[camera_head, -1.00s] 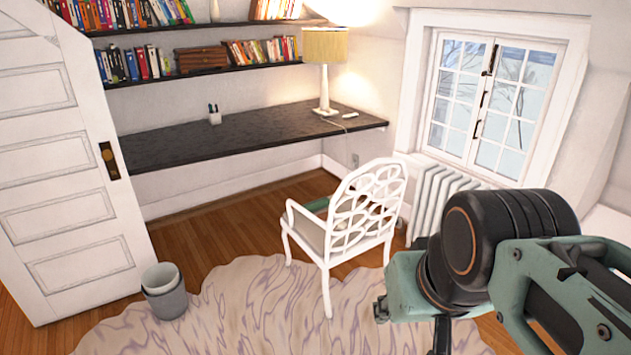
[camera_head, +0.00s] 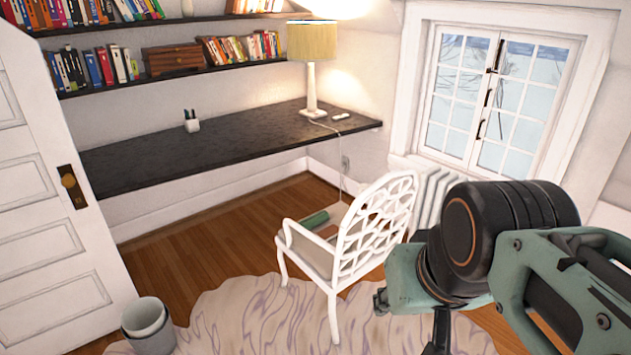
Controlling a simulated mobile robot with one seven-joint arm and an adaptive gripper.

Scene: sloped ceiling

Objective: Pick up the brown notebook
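No brown notebook can be made out for certain. A small brown patch (camera_head: 328,232) shows on the white chair's seat, beside a green rolled or cylindrical object (camera_head: 315,220). The chair's openwork back partly hides it, and I cannot tell whether it is the notebook. The white chair (camera_head: 372,230) stands on the rug, facing the desk. My gripper (camera_head: 441,335) is at the lower right, pointing down, with only a dark part showing. Its fingertips are cut off by the bottom edge, so its opening is hidden.
A dark desk (camera_head: 230,150) runs along the wall, with a lamp (camera_head: 312,85) and pen holder (camera_head: 191,122). Book shelves hang above. A grey bin (camera_head: 147,325) stands by the white door (camera_head: 45,220). A radiator (camera_head: 432,195) is under the window. Floor left of the chair is clear.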

